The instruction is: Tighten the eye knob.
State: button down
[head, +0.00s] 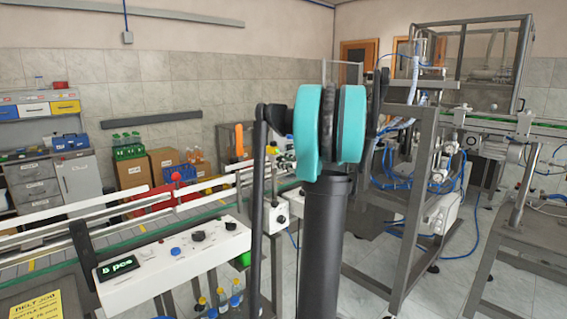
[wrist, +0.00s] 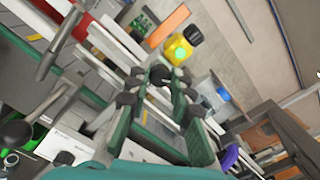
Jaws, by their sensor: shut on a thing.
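In the wrist view my gripper (wrist: 158,82) reaches in over the conveyor, its two green-padded fingers closed on a small round black knob (wrist: 160,73). I take this as the eye knob; the fingers hide its sides and whatever it is mounted on. Just beyond it is a yellow box (wrist: 178,51) with a lit green spot and a separate black part (wrist: 194,33) beside it. In the head view my own dark and teal arm stands in the middle and hides my gripper. A small yellow part (head: 271,150) shows left of the arm there.
A white control panel (head: 175,262) with a green display, a blue button and black knobs stands at front left. The conveyor rails (head: 150,207) run behind it. A grey metal frame (head: 411,190) with hoses stands to the right. Bare floor shows between the machines.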

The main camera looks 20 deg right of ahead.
jog(key=n, duration=1.1)
dwell(0.5)
jog(key=c, duration=1.3)
grip_release()
jog(key=v, duration=1.2)
jog(key=shift+s, duration=0.1)
